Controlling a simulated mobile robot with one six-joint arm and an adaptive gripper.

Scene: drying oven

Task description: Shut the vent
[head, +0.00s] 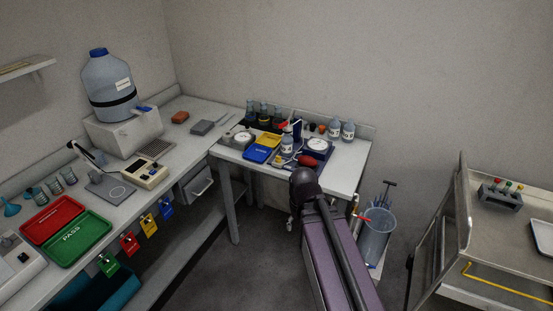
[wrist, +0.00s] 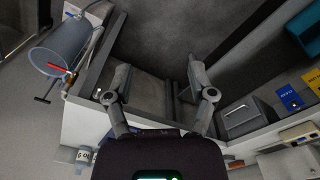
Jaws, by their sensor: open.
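I cannot make out a drying oven or its vent in either view. My gripper (wrist: 158,84) shows in the wrist view with its two grey fingers spread apart and nothing between them. Dark floor lies beyond the fingers. In the head view my arm reaches up from the bottom toward the front of the small table, and my fingers cannot be made out there.
A small table (head: 229,155) carries bottles and trays. A long bench (head: 185,107) with a large water bottle (head: 108,86) runs along the left. A grey bin (head: 375,238) stands right of the small table; a cart (head: 510,247) is farther right.

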